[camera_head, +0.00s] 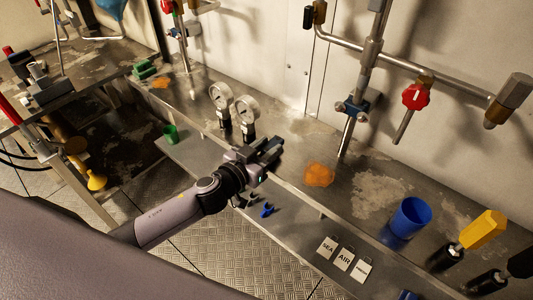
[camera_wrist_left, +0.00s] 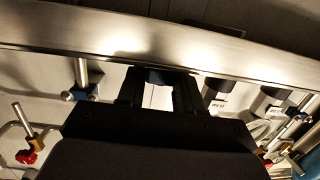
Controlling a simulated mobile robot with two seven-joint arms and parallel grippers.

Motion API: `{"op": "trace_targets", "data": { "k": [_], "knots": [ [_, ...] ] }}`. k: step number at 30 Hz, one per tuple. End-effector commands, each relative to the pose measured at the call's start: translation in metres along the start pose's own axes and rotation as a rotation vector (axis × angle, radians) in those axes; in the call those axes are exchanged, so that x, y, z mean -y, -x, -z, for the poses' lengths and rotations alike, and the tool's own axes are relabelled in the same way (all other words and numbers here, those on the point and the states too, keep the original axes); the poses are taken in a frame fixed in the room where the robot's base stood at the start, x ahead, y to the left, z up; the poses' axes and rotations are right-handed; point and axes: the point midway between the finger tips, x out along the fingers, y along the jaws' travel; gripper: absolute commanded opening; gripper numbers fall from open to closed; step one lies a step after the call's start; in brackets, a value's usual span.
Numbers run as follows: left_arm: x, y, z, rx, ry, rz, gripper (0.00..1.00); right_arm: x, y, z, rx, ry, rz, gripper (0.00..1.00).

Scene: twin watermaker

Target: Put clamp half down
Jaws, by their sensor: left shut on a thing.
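My left gripper (camera_head: 268,150) is shut, with its jaws above the front edge of the steel bench in the head view. In the left wrist view a small dark blue piece, seemingly the clamp half (camera_wrist_left: 160,76), sits between the fingertips of the left gripper (camera_wrist_left: 160,90). It is mostly hidden by the dark fingers in the head view. Another small blue piece (camera_head: 266,210) lies on the lower shelf below the gripper. A blue clamp (camera_head: 358,104) is around the upright pipe. My right gripper is not in view.
Two pressure gauges (camera_head: 234,104) stand left of the gripper. An orange patch (camera_head: 319,174) lies to its right on the bench. Farther right are a blue cup (camera_head: 408,218), labelled tags (camera_head: 344,258) and a yellow-headed tool (camera_head: 484,229). A green cup (camera_head: 171,134) stands at left.

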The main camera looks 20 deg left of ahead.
Motion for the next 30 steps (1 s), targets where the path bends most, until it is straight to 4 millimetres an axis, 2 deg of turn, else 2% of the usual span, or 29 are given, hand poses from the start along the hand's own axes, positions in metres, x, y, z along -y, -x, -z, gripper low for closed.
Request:
{"op": "trace_targets", "data": {
  "k": [1,14,15,16,17,28,30],
  "knots": [
    [0.0003,-0.001,-0.0059,0.0,0.001,0.001,0.07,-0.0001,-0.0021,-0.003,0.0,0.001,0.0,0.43],
    [0.0001,-0.0017,-0.0109,-0.001,0.0,0.0,0.07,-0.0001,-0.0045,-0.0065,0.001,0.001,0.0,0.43],
    [0.0003,-0.0015,-0.0089,-0.001,0.0,0.0,0.48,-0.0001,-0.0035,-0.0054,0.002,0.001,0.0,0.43],
    [0.0002,-0.0014,-0.0088,-0.001,0.0,0.0,0.58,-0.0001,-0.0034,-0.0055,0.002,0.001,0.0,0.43],
    [0.0002,-0.0014,-0.0089,0.0,0.0,0.0,0.61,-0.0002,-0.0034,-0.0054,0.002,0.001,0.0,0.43],
    [0.0004,-0.0007,-0.0041,0.0,-0.001,0.0,0.61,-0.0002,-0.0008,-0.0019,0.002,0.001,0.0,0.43],
    [0.0005,0.0044,-0.0065,0.002,0.001,0.001,0.61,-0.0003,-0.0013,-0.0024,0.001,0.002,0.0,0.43]
  ]
}}
